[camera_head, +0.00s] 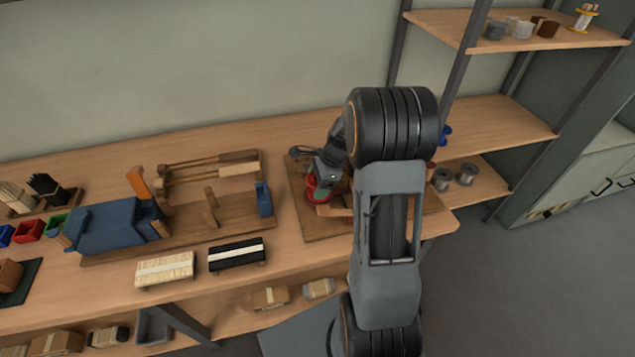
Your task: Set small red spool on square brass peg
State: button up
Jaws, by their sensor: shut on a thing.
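A red spool (317,192) shows at the end of my gripper (322,184), over the wooden board (297,204) at the right part of the bench. My gripper is shut on the red spool; the fingertips are small and partly hidden by the spool and my arm. I cannot tell whether the spool touches anything below it. The square brass peg cannot be made out; my arm covers much of the board.
A shelf unit (500,120) with spools stands at right.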

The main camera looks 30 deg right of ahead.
jog(key=shift+f, duration=0.25)
dwell(0.5)
jog(key=o, duration=0.9)
jog(key=shift+o, duration=0.2)
jog(key=v, duration=1.4)
jog(key=shift+p, duration=0.35)
